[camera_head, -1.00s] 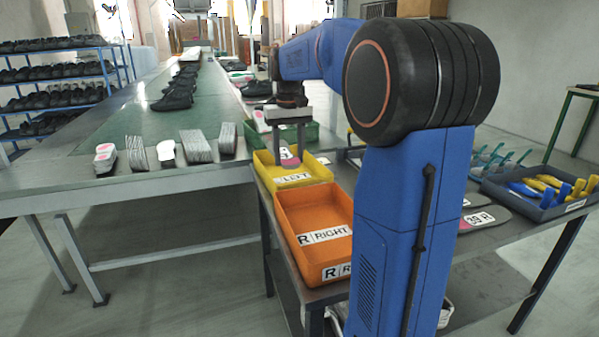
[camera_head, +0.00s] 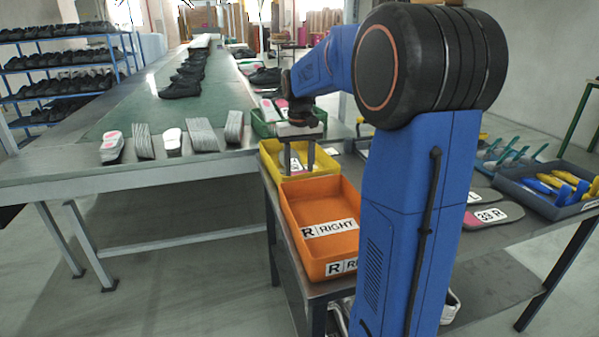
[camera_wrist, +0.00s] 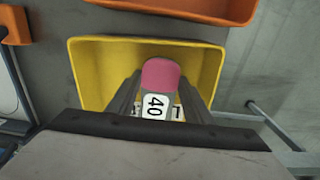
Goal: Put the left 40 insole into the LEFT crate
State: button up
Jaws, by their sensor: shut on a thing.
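My gripper (camera_head: 298,160) is shut on a grey insole with a pink end and a white "40" label. The insole (camera_wrist: 160,74) shows between the fingers in the wrist view, where my gripper (camera_wrist: 160,96) reaches over the yellow crate. The yellow crate (camera_wrist: 88,68) lies around the insole in that view, with a partly hidden label on its inside. In the head view the yellow crate (camera_head: 325,163) stands behind the orange one, and the fingers reach down at its opening. The insole is hard to make out there. Whether it touches the crate floor, I cannot tell.
The orange RIGHT crate (camera_head: 322,245) stands directly in front of the yellow one. A green crate (camera_head: 262,125) is behind it. Insole stacks (camera_head: 200,135) stand on the conveyor table at left. A 39 R insole (camera_head: 492,215) and a blue-grey tool bin (camera_head: 560,200) are at right.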

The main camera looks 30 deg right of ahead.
jog(key=shift+f, duration=0.65)
jog(key=o, duration=1)
jog(key=shift+f, duration=0.15)
jog(key=shift+o, duration=0.2)
notch_tip(320, 180, up, 12)
